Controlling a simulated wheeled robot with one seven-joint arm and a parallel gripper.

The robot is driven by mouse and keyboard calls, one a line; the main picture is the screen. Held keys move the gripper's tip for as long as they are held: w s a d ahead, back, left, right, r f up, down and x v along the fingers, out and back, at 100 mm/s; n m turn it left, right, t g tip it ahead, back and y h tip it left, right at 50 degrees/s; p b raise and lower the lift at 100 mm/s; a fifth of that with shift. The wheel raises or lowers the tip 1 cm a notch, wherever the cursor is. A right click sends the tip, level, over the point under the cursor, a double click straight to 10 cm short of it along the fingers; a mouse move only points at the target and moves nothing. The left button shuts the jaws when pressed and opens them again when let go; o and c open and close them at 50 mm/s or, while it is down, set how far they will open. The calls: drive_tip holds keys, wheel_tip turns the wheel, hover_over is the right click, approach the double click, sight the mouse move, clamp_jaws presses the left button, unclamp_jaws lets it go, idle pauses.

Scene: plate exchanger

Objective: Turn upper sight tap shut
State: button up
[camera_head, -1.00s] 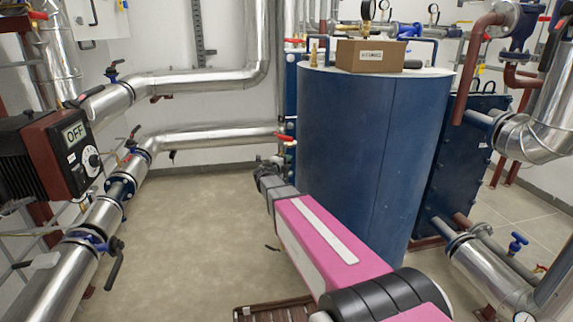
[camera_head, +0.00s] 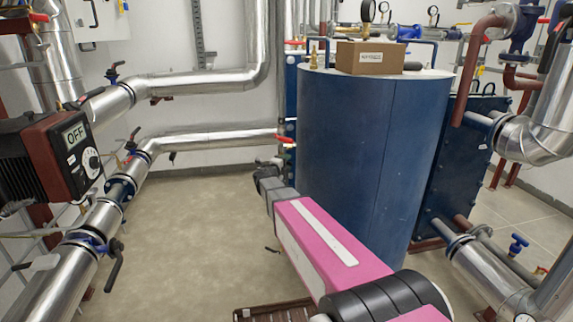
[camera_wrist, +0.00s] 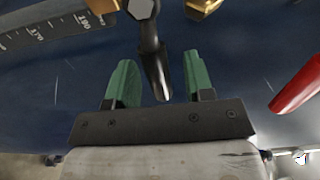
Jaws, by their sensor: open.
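My gripper (camera_wrist: 157,75) shows in the wrist view with its two green fingers apart. A black lever handle (camera_wrist: 153,62) hangs from a hex nut at the top and reaches down into the gap between the fingers, without clear contact. It looks like the sight tap's handle, but I cannot tell for sure that it is the upper one. Brass fittings (camera_wrist: 100,5) show at the top edge, beside a dark numbered scale (camera_wrist: 45,30). In the head view my gripper (camera_head: 265,170) is at the left side of the blue tank (camera_head: 370,150); the tap is hidden there.
A red lever (camera_wrist: 297,88) lies to the right of my fingers in the wrist view. A cardboard box (camera_head: 369,58) sits on the tank. Silver pipes (camera_head: 205,143) run along the back wall. The floor (camera_head: 190,220) left of my arm is clear.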

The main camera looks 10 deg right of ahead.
drive_tip(key=v, duration=1)
drive_tip(key=shift+s+a, duration=0.2)
drive_tip(key=s+d+f+m+g+y, duration=0.2)
drive_tip(key=s+d+f+m+g, duration=0.3)
drive_tip(key=m, duration=0.6)
drive_tip(key=s+d+f+m+g+y, duration=0.25)
drive_tip(key=s+f+m, duration=0.4)
drive_tip(key=m, duration=0.45)
drive_tip(key=s+a+f+m+g+y, duration=0.1)
drive_tip(key=s+f+m+g+y, duration=0.1)
drive_tip(key=s+m, duration=0.4)
drive_tip(key=s+a+f+m+g+y, duration=0.2)
drive_tip(key=s+m+y, duration=0.4)
drive_tip(key=m, duration=1.1)
drive_tip(key=shift+s+a+f+g, duration=0.2)
drive_tip(key=shift+s+f+g, duration=0.45)
drive_tip(key=shift+f, duration=0.45)
